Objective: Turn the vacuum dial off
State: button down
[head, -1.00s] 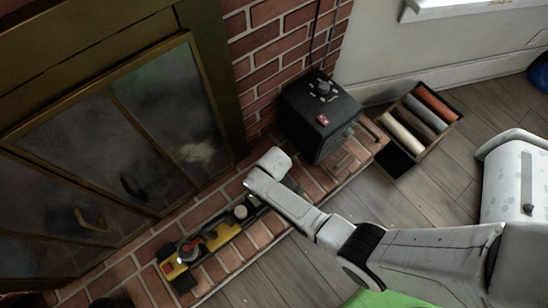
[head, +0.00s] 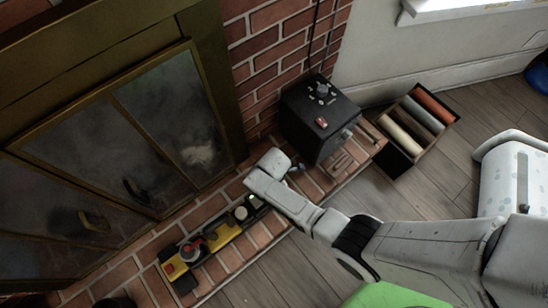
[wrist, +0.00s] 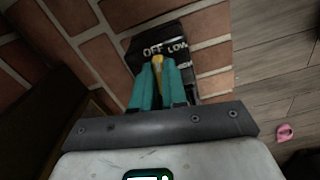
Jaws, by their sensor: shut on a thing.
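In the wrist view, my gripper (wrist: 158,66) has teal fingers shut on a yellow dial (wrist: 160,76). The dial sits at a black panel (wrist: 206,53) with white lettering: OFF stands just beyond the fingertips and LOW to its right. The fingers hide most of the dial, so its exact pointing is unclear. In the head view, my white wrist is low over the brick hearth, and my fingertips and the dial cannot be made out there.
A yellow and black device (head: 215,241) lies along the brick hearth (head: 262,237). A black box (head: 318,104) with a knob and red switch stands beside the brick wall. A crate of rolls (head: 391,153) is to its right. A pink item (wrist: 285,132) lies on the floor.

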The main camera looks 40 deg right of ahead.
jog(key=shift+n, duration=0.9)
jog(key=c, duration=1.2)
grip_release()
jog(key=shift+o, duration=0.2)
notch_tip(320, 180, up, 11)
jog(key=p, duration=0.4)
jog(key=shift+p, duration=0.35)
jog(key=shift+f, duration=0.15)
